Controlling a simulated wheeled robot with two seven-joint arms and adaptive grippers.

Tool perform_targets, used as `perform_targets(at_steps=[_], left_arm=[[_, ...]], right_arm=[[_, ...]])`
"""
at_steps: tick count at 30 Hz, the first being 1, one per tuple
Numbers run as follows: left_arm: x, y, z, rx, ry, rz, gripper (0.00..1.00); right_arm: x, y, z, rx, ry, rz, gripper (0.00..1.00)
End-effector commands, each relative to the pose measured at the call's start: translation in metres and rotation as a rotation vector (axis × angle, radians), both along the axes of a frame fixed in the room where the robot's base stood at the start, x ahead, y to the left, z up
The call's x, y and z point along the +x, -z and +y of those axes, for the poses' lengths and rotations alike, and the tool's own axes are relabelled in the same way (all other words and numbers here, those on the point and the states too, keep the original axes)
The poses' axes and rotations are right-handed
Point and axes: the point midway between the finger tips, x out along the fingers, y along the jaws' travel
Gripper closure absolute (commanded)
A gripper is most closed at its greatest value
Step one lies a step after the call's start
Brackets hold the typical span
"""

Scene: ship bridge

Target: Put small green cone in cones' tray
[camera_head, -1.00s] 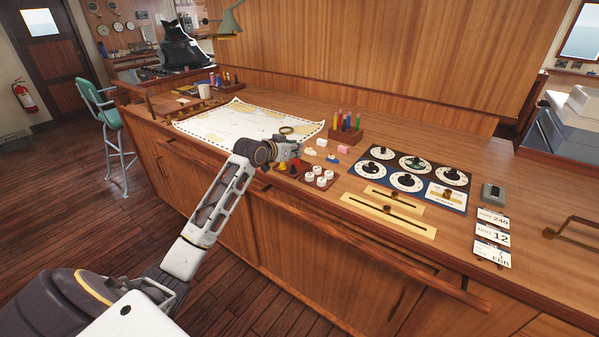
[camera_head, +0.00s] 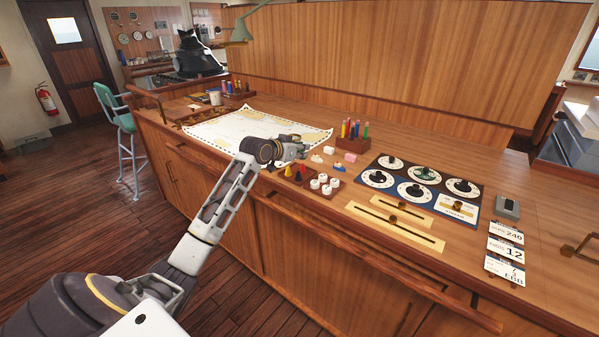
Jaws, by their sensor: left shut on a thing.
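My left gripper (camera_head: 298,147) is above the counter, near the chart's front right corner and just behind the cones' tray. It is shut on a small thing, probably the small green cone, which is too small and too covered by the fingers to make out. No green cone shows clearly elsewhere. The cones' tray (camera_head: 277,175) is a small dark wooden tray near the counter's front edge. A yellow cone (camera_head: 288,172) and a red cone (camera_head: 301,172) stand in or at it. My right gripper is not in view.
A tray of white round pieces (camera_head: 323,184) adjoins on the right. Small pink (camera_head: 348,157) and blue (camera_head: 339,167) pieces lie behind it. A pen block (camera_head: 352,144) stands further back. A dial panel (camera_head: 420,188) and slider plate (camera_head: 395,223) are right. The chart (camera_head: 235,125) lies left.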

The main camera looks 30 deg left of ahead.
Motion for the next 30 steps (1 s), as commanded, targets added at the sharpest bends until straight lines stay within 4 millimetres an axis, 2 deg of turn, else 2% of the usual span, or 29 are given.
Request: perform_targets(at_steps=[3,6,20,23,30], left_arm=[[0.0,0.017,0.0,-0.002,0.0,0.002,0.97],[0.0,0.027,0.0,-0.002,-0.001,0.002,0.97],[0.0,0.033,0.0,0.0,0.0,0.0,0.97],[0.0,0.039,0.0,-0.001,0.001,0.001,0.97],[0.0,0.067,0.0,-0.002,0.0,0.003,0.97]], right_arm=[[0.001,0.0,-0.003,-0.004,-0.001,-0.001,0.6],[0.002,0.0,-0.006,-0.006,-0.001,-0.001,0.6],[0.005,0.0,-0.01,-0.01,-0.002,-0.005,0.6],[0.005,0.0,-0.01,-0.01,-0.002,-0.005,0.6],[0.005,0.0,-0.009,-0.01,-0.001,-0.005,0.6]])
